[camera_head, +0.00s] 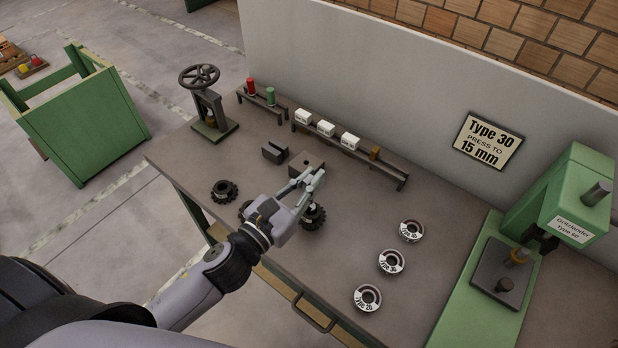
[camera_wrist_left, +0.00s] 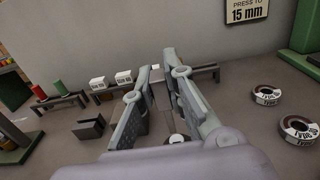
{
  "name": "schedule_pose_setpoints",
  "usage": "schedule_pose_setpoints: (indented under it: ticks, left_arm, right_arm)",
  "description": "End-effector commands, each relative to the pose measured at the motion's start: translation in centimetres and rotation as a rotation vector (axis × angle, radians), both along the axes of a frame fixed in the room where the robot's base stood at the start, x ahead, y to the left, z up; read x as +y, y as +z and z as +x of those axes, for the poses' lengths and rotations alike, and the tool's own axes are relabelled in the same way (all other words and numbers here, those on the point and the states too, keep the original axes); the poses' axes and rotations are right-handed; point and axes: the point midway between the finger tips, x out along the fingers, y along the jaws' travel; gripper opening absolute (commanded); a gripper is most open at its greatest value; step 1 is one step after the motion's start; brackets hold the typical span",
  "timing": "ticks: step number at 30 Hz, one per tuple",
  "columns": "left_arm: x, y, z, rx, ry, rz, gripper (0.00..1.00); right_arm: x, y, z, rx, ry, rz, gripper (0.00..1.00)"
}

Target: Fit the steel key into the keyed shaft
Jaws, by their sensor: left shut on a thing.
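My left gripper (camera_head: 312,180) reaches over the bench, with its fingertips just above or beside a dark grey block (camera_head: 305,160). It also shows in the left wrist view (camera_wrist_left: 160,78). A notched dark block (camera_head: 275,152) stands just left of that block, empty as far as I can see, and shows in the left wrist view (camera_wrist_left: 90,126). I cannot make out the keyed shaft for certain. My right gripper is not in view.
Dark gears (camera_head: 224,192) lie near the front edge, one (camera_head: 314,216) beside my gripper. A low rack (camera_head: 375,165) with white boxes (camera_head: 326,128) runs behind. Bearing rings (camera_head: 391,262) lie right. A handwheel press (camera_head: 209,110) stands left, a green press (camera_head: 560,205) right.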

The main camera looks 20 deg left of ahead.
Motion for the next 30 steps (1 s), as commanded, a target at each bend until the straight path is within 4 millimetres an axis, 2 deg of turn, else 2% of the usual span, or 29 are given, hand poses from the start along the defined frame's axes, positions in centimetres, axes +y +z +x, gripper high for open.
schedule_pose_setpoints:
  ticks: [1,7,30]
  left_arm:
    - [0.01,-0.74,0.0,0.0,0.0,0.0,0.0]
    - [0.02,-1.51,0.0,0.001,0.001,-0.002,0.0]
    - [0.01,-1.49,0.0,0.0,0.0,0.0,0.0]
  right_arm:
    - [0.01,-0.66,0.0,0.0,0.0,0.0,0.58]
    - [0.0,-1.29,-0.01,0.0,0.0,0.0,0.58]
    - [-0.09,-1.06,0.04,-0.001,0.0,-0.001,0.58]
